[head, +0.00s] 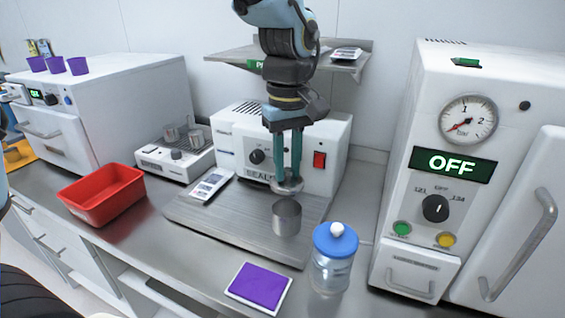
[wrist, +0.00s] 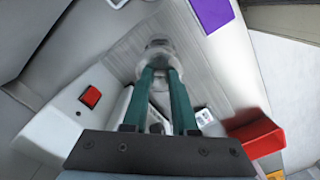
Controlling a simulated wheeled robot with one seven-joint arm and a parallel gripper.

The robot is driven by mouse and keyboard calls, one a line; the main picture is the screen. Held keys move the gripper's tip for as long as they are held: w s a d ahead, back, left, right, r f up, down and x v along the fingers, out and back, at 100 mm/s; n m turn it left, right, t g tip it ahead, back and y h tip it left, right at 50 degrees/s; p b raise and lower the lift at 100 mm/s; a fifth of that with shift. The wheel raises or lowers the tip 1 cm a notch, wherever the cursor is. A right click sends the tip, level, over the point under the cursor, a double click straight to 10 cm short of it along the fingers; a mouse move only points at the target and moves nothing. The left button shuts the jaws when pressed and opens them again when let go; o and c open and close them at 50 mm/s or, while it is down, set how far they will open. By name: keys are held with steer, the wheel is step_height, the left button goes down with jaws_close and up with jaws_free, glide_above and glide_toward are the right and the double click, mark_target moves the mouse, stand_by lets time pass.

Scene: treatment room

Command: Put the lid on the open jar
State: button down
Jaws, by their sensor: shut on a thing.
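My gripper (head: 289,184) is shut on a small round grey lid (head: 290,189), held from above. The open jar (head: 287,219) is a small grey metallic pot standing upright on the metal platform of the bench machine. In the head view the lid appears just above the jar's rim and slightly behind it; I cannot tell the exact gap. In the wrist view my fingertips (wrist: 160,68) meet the lid (wrist: 157,48), and the jar is mostly hidden or hard to tell apart there.
A glass jar with a blue lid (head: 335,243) stands close at the front right. A purple pad (head: 258,287) lies at the front edge. A red tray (head: 102,195) is at the left. The machine (head: 330,145) with a red switch is behind my gripper; a tall white unit (head: 400,200) is at the right.

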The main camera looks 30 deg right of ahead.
steer(key=shift+f+b, duration=1.75)
steer(key=shift+f, duration=0.45)
steer(key=shift+f+b, duration=0.55)
steer(key=shift+f, duration=0.4)
steer(key=shift+f, duration=0.1)
stand_by(0.5)
steer(key=c, duration=0.6)
jaws_free()
steer(key=o, duration=0.5)
steer(key=shift+c, duration=0.2)
steer(key=shift+p, duration=0.4)
